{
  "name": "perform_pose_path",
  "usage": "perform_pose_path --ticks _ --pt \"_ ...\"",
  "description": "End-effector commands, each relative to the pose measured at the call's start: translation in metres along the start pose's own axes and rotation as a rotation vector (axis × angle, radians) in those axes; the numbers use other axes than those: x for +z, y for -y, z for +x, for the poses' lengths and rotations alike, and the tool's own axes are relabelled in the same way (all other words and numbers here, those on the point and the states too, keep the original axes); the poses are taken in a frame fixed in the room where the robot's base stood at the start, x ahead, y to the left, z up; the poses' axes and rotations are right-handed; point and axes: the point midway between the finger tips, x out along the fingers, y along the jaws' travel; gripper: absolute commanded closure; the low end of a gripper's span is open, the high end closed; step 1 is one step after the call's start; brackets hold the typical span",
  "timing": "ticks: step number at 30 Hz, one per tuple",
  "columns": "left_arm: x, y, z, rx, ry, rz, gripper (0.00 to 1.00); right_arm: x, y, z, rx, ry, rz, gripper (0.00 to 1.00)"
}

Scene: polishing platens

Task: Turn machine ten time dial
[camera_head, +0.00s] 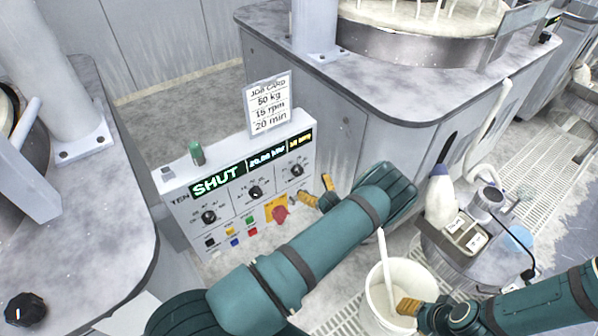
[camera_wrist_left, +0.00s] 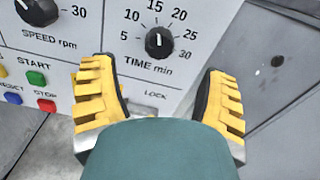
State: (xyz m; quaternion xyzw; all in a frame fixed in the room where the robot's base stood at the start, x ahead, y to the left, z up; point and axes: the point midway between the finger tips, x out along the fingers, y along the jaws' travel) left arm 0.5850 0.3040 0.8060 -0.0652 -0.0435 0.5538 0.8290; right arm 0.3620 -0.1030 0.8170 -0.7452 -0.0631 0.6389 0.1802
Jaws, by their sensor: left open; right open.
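The TIME min dial (camera_head: 296,170) is the black knob at the right end of machine TEN's control panel (camera_head: 182,200). In the left wrist view the dial (camera_wrist_left: 159,42) sits inside a scale from 5 to 30; its exact setting is hard to read. My left gripper (camera_head: 319,193) is in front of the panel's right end. In its wrist view the yellow fingers (camera_wrist_left: 162,98) are open, apart and empty, with the dial beyond and between them, not touched. My right gripper (camera_head: 410,307) is by the white bucket, partly hidden; one yellow finger shows.
A job card (camera_head: 268,103) above the panel reads 50 kg, 15 rpm, 20 min. Two other knobs (camera_head: 209,217) (camera_head: 254,192), coloured buttons and a red knob on yellow (camera_head: 279,213) share the panel. A white bucket (camera_head: 376,318) with a stick and a bottle (camera_head: 440,200) stand right.

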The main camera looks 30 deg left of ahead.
Motion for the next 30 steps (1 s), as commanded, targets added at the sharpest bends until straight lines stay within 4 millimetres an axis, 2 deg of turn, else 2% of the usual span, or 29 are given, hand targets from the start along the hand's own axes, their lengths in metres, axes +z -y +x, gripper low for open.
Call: perform_pose_path --ticks 1,6,12,18,26,30 --pt "0.000 -0.001 0.011 0.004 0.002 -0.001 0.25 0.000 0.000 0.000 0.000 0.000 0.000 0.53" --pt "0.000 -0.001 0.043 0.003 0.001 -0.001 0.25 0.000 0.000 0.000 0.000 0.000 0.000 0.53" --pt "0.000 -0.001 0.069 0.003 0.000 -0.002 0.25 0.001 0.000 0.001 0.000 0.001 -0.001 0.53" --pt "0.000 0.000 0.078 0.001 0.000 -0.001 0.25 0.001 0.000 0.001 0.000 0.001 -0.001 0.53" --pt "0.000 0.000 0.078 0.001 0.000 -0.001 0.24 0.001 0.000 0.001 0.000 0.001 -0.001 0.53" --pt "0.000 0.000 0.078 0.001 0.000 -0.001 0.73 0.001 0.000 0.001 0.000 0.001 -0.001 0.53"
